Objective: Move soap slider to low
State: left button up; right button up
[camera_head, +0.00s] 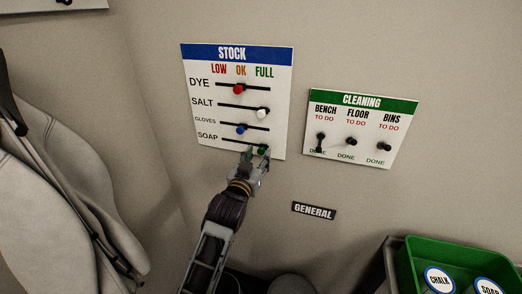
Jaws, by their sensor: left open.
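The white STOCK board (204,108) hangs on the wall, with columns LOW, OK and FULL. Its lowest row is SOAP, and the green soap slider knob (262,149) sits near the right end of its slot, under FULL. My left gripper (256,156) is open at the green knob, with its fingers close around it; I cannot tell whether they touch it. The gripper hides part of the soap slot. My right gripper is not in view.
Above are the red dye knob (238,89), the white salt knob (262,113) and the blue gloves knob (241,129). A CLEANING board (361,101) hangs to the right. A GENERAL sign (314,210) is below. A green bin (411,262) is at lower right.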

aim_at(260, 152)
pick_arm(q)
jog(key=shift+x, duration=1.85)
grip_shut()
